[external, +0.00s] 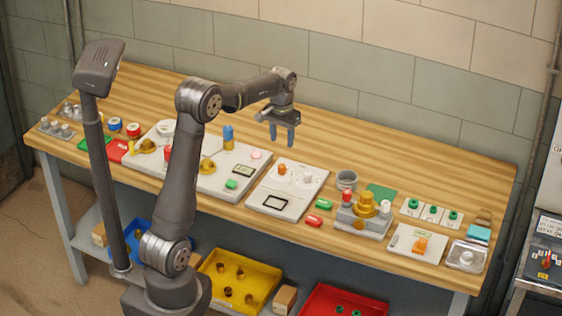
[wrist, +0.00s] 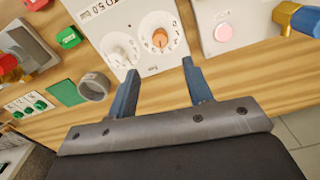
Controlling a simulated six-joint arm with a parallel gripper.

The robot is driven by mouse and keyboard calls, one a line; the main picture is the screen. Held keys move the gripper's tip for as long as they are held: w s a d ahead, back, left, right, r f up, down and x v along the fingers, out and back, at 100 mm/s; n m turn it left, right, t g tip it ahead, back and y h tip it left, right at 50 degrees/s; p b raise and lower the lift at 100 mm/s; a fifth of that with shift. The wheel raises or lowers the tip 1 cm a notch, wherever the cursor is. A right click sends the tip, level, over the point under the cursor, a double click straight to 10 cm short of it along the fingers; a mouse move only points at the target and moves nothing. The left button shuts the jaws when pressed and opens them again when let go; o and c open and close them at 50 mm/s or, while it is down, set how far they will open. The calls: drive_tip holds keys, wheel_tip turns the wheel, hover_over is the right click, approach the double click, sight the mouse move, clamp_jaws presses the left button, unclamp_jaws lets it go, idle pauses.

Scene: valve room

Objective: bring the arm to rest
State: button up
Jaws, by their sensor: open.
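My gripper (external: 283,143) hangs above the wooden bench (external: 345,128), behind the white panel with two dials. Its blue-grey fingers point down and are apart, with nothing between them. In the wrist view my gripper (wrist: 161,80) also shows open and empty, with the dial panel (wrist: 135,15) just beyond the fingertips. The panel carries an orange knob (wrist: 160,38) and a white knob (wrist: 120,56). My arm is raised and bent, reaching over the bench.
A large white panel (external: 205,185) with yellow handles and a blue-topped post (external: 228,137) stands left of the gripper. A grey cup (external: 346,180) and a brass valve (external: 366,205) are to the right. The bench's back strip is mostly clear. Yellow (external: 262,277) and red bins sit below.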

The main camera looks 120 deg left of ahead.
sight(282, 165)
wheel_tip(282, 165, down, 10)
drive_tip(key=shift+f, duration=0.15)
idle(0.5)
wheel_tip(282, 165, up, 18)
wheel_tip(282, 165, down, 18)
drive_tip(key=shift+r, duration=0.15)
drive_tip(key=m, duration=0.5)
drive_tip(key=shift+m, duration=0.4)
drive_tip(key=m, duration=0.6)
drive_tip(key=shift+r, duration=0.85)
